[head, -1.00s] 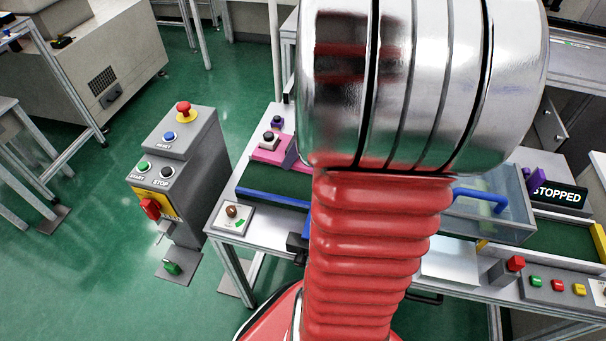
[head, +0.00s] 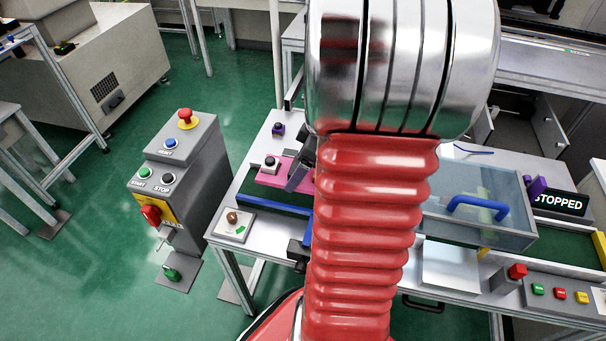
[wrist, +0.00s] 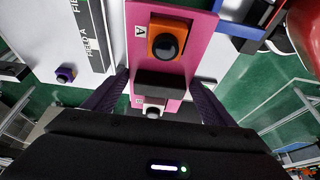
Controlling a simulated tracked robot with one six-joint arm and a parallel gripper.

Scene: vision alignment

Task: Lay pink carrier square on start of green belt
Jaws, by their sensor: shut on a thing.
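My gripper (wrist: 160,80) is shut on the dark handle block of the pink carrier square (wrist: 174,18) in the wrist view. An orange block with a black knob (wrist: 168,46) sits on the carrier by the letter A. A white block with a dark knob (wrist: 152,111) sits on its other side. In the head view the pink carrier (head: 270,179) shows left of my arm, at the back edge of the left end of the green belt (head: 258,196). My arm hides its right part. I cannot tell whether it touches the belt.
A blue rail (head: 272,205) runs along the belt's front side. A purple block (head: 278,129) stands on the table behind the carrier. A clear cover with a blue handle (head: 480,205) spans the belt to the right. A control post (head: 175,185) stands left of the table.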

